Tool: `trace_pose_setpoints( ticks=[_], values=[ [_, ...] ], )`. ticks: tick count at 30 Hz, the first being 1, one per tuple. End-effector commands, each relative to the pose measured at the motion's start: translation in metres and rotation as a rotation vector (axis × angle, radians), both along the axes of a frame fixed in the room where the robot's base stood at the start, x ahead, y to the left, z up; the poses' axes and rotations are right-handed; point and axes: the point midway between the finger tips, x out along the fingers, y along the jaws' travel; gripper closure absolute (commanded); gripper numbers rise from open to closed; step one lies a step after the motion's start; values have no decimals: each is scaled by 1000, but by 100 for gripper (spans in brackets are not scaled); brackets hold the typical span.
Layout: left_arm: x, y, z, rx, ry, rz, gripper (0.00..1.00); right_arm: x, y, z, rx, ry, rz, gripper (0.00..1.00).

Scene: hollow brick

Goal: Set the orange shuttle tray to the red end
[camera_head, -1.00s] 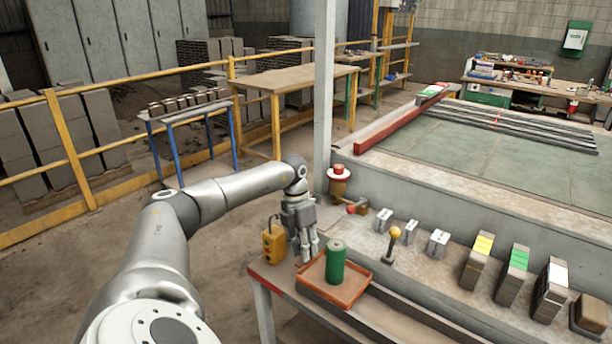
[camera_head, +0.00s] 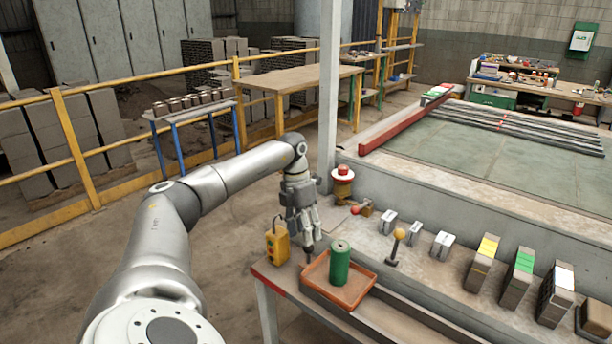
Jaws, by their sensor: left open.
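The orange shuttle tray (camera_head: 353,303) sits at the near left end of a long grey channel (camera_head: 425,325) on the bench. A green cylinder (camera_head: 340,263) stands upright in it. My left gripper (camera_head: 309,243) is open, pointing down over the tray's far left side, left of the cylinder. A small dark upright piece (camera_head: 308,256) shows just below its fingers; I cannot tell whether they touch it. My right gripper is not in view.
A yellow control box (camera_head: 277,244) stands close left of the gripper. A red button post (camera_head: 342,183), a yellow-knobbed lever (camera_head: 396,247) and several metal blocks line the bench behind. Brick stacks with yellow, green and white marks (camera_head: 483,263) stand to the right.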

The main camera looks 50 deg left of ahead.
Motion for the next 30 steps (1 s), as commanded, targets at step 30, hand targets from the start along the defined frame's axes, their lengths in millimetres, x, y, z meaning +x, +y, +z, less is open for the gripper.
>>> trace_pose_setpoints(
  ticks=[30],
  values=[
    [-1,13,64,0,0,1,51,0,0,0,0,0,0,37]
  ],
)
